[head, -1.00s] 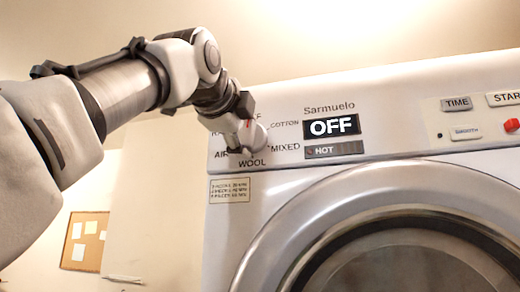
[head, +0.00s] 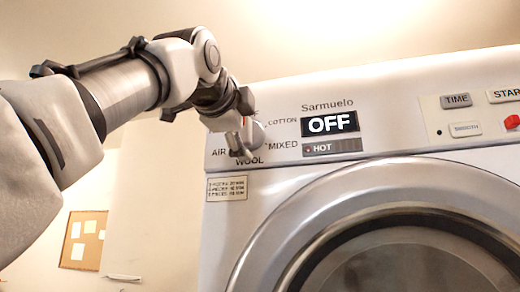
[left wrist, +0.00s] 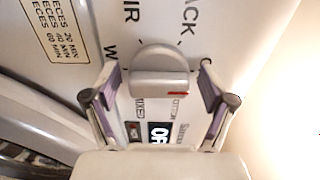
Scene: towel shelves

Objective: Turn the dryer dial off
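The dryer dial (head: 259,135) is a round grey knob at the left of the white control panel, partly hidden by my left gripper in the head view. In the left wrist view the dial (left wrist: 160,62) shows a raised bar handle with a red mark at its right end, on the side of the COTTON label. My left gripper (head: 246,138) is at the dial. In the wrist view its two fingers (left wrist: 158,88) are spread on either side of the handle, with gaps showing. The panel display (head: 330,124) reads OFF, with HOT below. My right gripper is out of view.
The dryer's round door (head: 290,225) bulges below the panel. TIME (head: 457,101), START (head: 505,95) and SMOOTH (head: 465,129) buttons and a red button (head: 512,121) are at the right. A cork board (head: 84,240) hangs at lower left.

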